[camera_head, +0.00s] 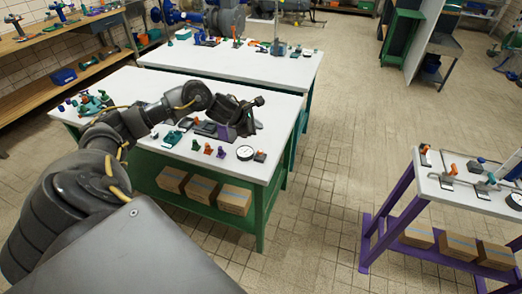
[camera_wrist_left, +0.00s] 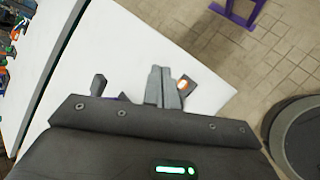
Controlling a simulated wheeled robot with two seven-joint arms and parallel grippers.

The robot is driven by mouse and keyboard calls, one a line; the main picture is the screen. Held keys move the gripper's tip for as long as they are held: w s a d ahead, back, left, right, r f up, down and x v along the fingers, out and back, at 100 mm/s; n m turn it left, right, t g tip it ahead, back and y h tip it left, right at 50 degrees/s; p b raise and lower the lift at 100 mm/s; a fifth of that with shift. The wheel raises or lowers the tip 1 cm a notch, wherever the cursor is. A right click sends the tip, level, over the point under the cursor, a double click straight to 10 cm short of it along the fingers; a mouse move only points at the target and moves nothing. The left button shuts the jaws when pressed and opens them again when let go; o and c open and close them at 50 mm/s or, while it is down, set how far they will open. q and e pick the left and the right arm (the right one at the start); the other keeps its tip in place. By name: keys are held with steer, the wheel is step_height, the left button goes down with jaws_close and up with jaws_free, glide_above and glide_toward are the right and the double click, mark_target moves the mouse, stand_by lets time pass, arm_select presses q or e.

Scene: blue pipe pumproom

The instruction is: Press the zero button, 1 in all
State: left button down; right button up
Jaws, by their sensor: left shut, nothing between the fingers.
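A small dark box (camera_head: 260,156) with an orange top, which looks like the button unit, sits near the front right corner of the white-topped green table (camera_head: 282,120). In the left wrist view an orange and white button (camera_wrist_left: 183,85) on a dark base shows just right of the fingertips, partly hidden by them. My left gripper (camera_head: 243,117) is over the table, behind the box in the head view. Its grey fingers (camera_wrist_left: 163,86) are shut and empty. Contact with the button cannot be told. My right gripper is not in view.
A round white dial gauge (camera_head: 245,152) sits left of the box. Small coloured parts, including a red one (camera_head: 208,149), lie along the table's front. Cardboard boxes (camera_head: 202,189) stand on the shelf below. A purple-legged table (camera_head: 468,195) is at right, with clear floor between.

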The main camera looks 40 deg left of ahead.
arm_select(q)
steer(key=shift+f, duration=0.15)
steer(key=b, duration=0.6)
glide_above(260, 153)
steer(key=f, duration=0.5)
steer(key=a+f, duration=0.1)
steer(key=f, duration=0.1)
steer(key=shift+s+f, duration=0.1)
steer(key=shift+f, duration=0.15)
steer(key=shift+f+b, duration=0.6)
stand_by(0.6)
